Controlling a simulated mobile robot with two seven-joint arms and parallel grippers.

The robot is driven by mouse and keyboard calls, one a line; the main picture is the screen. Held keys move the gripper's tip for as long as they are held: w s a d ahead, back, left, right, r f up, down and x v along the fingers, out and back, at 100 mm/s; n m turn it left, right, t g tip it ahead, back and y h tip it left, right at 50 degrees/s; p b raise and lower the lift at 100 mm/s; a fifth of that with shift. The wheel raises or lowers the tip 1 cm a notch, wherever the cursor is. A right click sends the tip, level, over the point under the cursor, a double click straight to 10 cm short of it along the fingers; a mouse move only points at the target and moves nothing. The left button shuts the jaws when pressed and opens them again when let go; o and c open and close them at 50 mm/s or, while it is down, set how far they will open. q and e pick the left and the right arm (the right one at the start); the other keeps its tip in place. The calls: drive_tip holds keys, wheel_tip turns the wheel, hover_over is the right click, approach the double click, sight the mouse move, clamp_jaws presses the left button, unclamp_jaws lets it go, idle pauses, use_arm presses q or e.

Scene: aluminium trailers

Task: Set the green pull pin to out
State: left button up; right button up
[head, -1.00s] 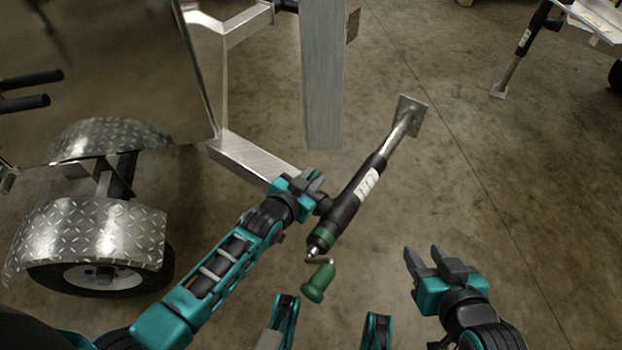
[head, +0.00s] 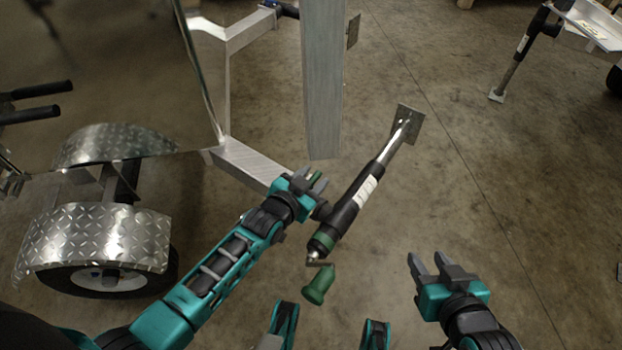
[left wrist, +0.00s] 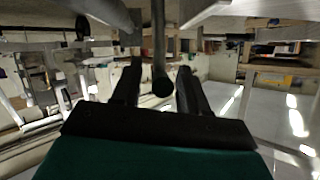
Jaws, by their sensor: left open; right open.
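The green pull pin (head: 316,176) is a small green piece at the trailer frame beside the jack, mostly hidden by my left gripper in the head view. My left gripper (head: 318,183) is open, with its fingers on either side of the pin. In the left wrist view, a dark round-ended rod (left wrist: 162,86) stands between the open fingers (left wrist: 158,82), with a gap to each side; its colour is too dark to tell. My right gripper (head: 427,262) is open and empty over the floor, to the right of the jack.
The black jack (head: 343,213) slants past my left gripper, with a green crank handle (head: 319,285) at its near end and a metal foot plate (head: 409,122) beyond. A silver trailer beam (head: 322,80) and a fender (head: 95,235) are close.

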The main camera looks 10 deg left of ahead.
use_arm(q)
drive_tip(key=shift+s+a+r, duration=0.15)
drive_tip(key=shift+s+r, duration=0.05)
drive_tip(key=shift+s, duration=0.2)
drive_tip(key=p+v, duration=0.4)
drive_tip(key=v, duration=0.8)
drive_tip(key=shift+p, duration=0.4)
use_arm(e)
drive_tip(key=shift+d+r, duration=0.2)
drive_tip(key=shift+r, duration=1.9)
use_arm(q)
drive_tip(key=s+a+r+n+g+y+p, duration=0.1)
drive_tip(key=s+a+r+p, duration=0.1)
drive_tip(key=r+p, duration=0.4)
drive_tip(key=s+a+r+n+g+y+p, duration=0.1)
drive_tip(key=s+a+r+n+p, duration=0.1)
drive_tip(key=s+r+p, duration=0.3)
drive_tip(key=shift+r+p, duration=0.45)
drive_tip(key=shift+r, duration=0.3)
use_arm(e)
wheel_tip(320, 180, up, 8)
drive_tip(key=s+d+h, duration=0.1)
drive_tip(key=d, duration=0.1)
drive_tip(key=shift+s+d+f, duration=0.15)
drive_tip(key=shift+s+d, duration=0.15)
drive_tip(key=shift+d, duration=0.05)
